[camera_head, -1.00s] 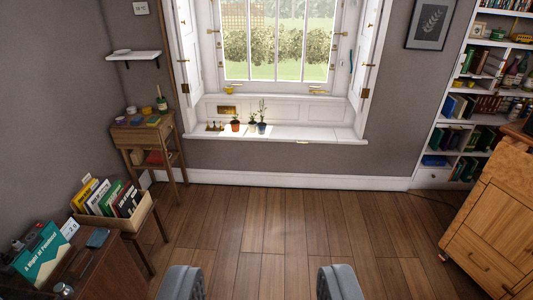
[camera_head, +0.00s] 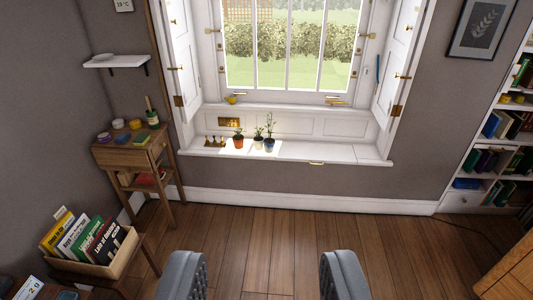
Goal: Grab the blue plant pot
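The blue plant pot (camera_head: 269,145) stands upright on the white window sill (camera_head: 330,153) with a small green plant in it. It is the rightmost of three small potted plants. A pale pot (camera_head: 258,141) is just to its left, and an orange pot (camera_head: 238,141) is further left. My gripper (camera_head: 262,275) shows at the bottom edge as two grey fingers set wide apart. It is open with nothing between the fingers. It is still well short of the sill, with floor visible between.
A wooden side stand (camera_head: 130,150) is left of the window, with a box of books (camera_head: 95,262) nearer on the left. A white bookcase (camera_head: 490,150) and a wooden cabinet (camera_head: 512,275) are at the right. The wooden floor (camera_head: 290,235) ahead is clear.

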